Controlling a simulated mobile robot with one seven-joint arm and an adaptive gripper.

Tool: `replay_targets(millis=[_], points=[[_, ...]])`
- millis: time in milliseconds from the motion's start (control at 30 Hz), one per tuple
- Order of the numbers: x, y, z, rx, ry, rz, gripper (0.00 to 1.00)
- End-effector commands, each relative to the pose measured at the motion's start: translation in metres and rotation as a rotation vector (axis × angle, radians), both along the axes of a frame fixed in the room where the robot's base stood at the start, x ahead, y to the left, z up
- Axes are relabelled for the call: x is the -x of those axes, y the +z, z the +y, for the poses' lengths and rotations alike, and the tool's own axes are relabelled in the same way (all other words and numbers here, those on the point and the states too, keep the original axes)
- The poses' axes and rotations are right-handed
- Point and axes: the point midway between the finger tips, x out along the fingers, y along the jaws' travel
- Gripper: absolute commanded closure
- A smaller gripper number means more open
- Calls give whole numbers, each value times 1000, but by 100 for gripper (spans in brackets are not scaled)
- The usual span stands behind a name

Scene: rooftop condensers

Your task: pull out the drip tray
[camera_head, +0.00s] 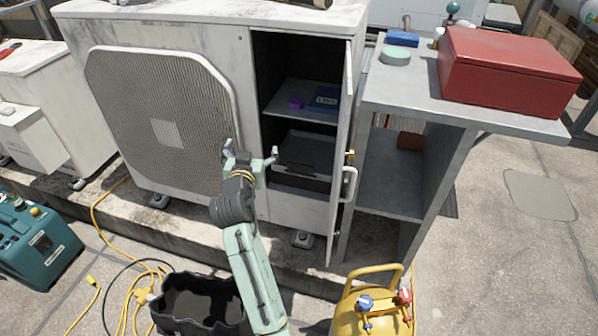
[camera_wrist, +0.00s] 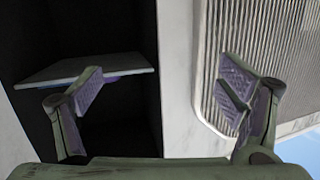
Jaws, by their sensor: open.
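The drip tray (camera_head: 305,183) is a dark, shallow tray low inside the open compartment of the condenser unit (camera_head: 240,45). It sits below a grey shelf (camera_head: 290,108), behind the opening. My gripper (camera_head: 251,152) is open and empty, in front of the unit near the left edge of the opening, left of the tray and apart from it. In the wrist view, the spread fingers of my gripper (camera_wrist: 165,92) face the white post between the dark compartment and the ribbed grille (camera_wrist: 262,60). A pale flat panel shows behind the left finger; I cannot tell whether it is the shelf.
The compartment door (camera_head: 342,150) stands open on the right. A purple item (camera_head: 296,103) and a blue box (camera_head: 324,99) lie on the shelf. A grey bench (camera_head: 400,90) with a red box (camera_head: 505,65) stands right. A black bin (camera_head: 200,305) and yellow tank (camera_head: 375,310) stand in front.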

Motion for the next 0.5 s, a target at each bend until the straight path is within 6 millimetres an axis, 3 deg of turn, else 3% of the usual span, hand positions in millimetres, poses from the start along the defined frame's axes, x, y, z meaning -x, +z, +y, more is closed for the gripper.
replay_targets(millis=[33,100,200,367,500], points=[[-2,-33,-28,9,-70,63,6],[-2,-64,-58,17,-149,131,5],[2,-91,-85,22,-220,190,5],[-2,-104,-98,26,-254,217,5],[-20,-111,-103,25,-254,216,5]])
